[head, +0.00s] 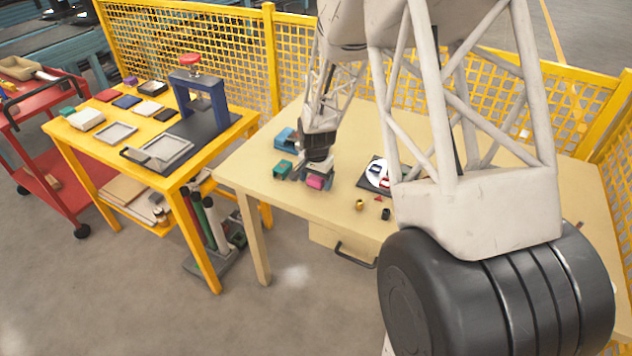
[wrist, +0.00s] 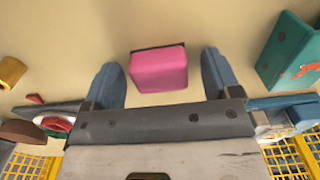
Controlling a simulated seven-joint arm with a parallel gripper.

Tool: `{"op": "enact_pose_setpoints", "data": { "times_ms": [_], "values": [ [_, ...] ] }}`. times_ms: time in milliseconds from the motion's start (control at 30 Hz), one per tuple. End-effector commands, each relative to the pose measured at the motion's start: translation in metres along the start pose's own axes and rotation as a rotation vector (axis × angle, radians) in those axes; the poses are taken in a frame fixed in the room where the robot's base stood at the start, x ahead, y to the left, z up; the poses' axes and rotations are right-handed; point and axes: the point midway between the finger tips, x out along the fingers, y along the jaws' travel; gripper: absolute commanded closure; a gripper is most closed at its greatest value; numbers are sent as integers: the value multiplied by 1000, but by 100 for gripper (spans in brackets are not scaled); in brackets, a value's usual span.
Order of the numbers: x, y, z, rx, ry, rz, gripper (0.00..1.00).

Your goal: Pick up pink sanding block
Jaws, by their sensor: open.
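The pink sanding block (wrist: 158,70) lies on the tan table between the two blue fingers of my gripper (wrist: 163,82) in the wrist view. The fingers are apart, with a gap on each side of the block. A dark strip shows along the block's far edge. In the head view the pink block (head: 316,182) is just below my gripper (head: 311,176), which points down over the table and partly hides the block.
A teal block (head: 283,168) and a blue item (head: 286,138) stand left of my gripper. A dark board with a white disc (head: 377,172), a brass piece (head: 360,204) and a small black piece (head: 385,214) lie to the right. The tan table (head: 255,165) has bare room at its left.

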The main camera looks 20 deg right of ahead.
Motion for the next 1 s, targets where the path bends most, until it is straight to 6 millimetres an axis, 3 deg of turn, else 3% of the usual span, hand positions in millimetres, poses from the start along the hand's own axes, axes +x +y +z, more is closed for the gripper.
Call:
{"op": "enact_pose_setpoints", "data": {
  "times_ms": [100,400,500,1000],
  "values": [
    [0,0,0,0,0,0,17],
    [0,0,0,0,0,0,63],
    [0,0,0,0,0,0,74],
    [-13,0,0,0,2,-2,74]
  ]
}}
